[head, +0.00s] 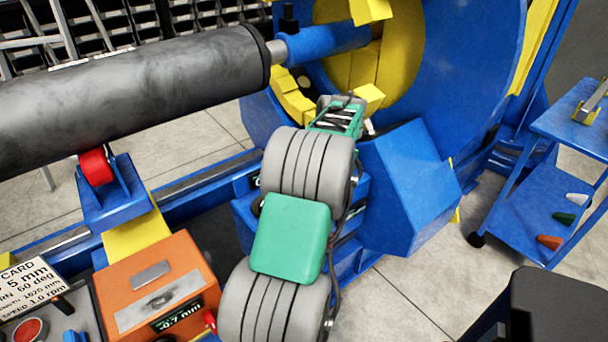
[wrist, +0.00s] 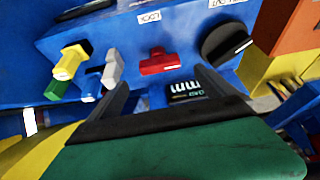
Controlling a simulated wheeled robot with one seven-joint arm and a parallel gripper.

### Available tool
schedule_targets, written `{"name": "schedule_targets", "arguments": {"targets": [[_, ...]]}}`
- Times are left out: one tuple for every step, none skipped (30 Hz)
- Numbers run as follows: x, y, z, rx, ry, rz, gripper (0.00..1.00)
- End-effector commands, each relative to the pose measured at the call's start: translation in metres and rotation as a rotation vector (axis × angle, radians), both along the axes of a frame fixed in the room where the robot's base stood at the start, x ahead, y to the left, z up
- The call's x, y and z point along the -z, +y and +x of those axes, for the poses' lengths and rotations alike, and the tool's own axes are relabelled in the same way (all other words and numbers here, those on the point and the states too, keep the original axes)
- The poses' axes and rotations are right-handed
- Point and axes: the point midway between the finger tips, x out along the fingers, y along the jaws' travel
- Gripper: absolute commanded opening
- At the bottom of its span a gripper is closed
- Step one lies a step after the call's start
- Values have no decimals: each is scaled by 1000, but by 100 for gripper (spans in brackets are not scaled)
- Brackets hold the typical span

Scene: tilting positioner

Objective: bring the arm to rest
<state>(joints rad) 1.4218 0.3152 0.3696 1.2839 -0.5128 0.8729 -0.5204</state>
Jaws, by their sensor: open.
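My arm reaches forward through the middle of the head view, its grey and green links bent toward the blue positioner (head: 405,195). Its far end is mostly hidden there behind my own links. In the wrist view my gripper (wrist: 163,82) has its two dark fingers apart, with nothing seen held between them. Ahead of it is a blue panel (wrist: 105,40) with a red knob (wrist: 160,63) and a black round knob (wrist: 224,42). A small dark display (wrist: 186,90) shows between the fingers. I cannot tell whether a finger touches the panel.
A long grey cylinder (head: 130,90) lies at the left over a red roller (head: 96,167). An orange box (head: 155,285) stands at the lower left. A blue cart (head: 545,215) stands at the right. Coloured pegs (wrist: 70,62) stick out beside the fingers. Bare floor (head: 400,300) shows at lower right.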

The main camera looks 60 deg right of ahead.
Motion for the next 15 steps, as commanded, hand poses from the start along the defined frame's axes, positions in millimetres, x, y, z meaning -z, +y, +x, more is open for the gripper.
{"name": "schedule_targets", "arguments": {"targets": [[-6,1,-2,0,0,-1,95],[-8,2,-3,0,0,0,95],[-10,2,-4,-1,1,0,95],[-11,3,-4,-1,1,1,95],[-12,3,-4,-2,1,1,95],[-12,3,-4,-2,1,1,95],[-11,3,-4,-2,1,1,95],[-11,3,-4,-1,1,1,95],[-11,3,-4,-1,1,1,95],[-11,3,-4,-1,1,1,95],[-11,3,-4,-1,1,1,95],[-11,3,-4,-1,1,1,95],[-11,3,-4,-1,1,1,95],[-11,3,-3,-1,1,1,95],[-13,4,-1,-4,1,1,95]]}}
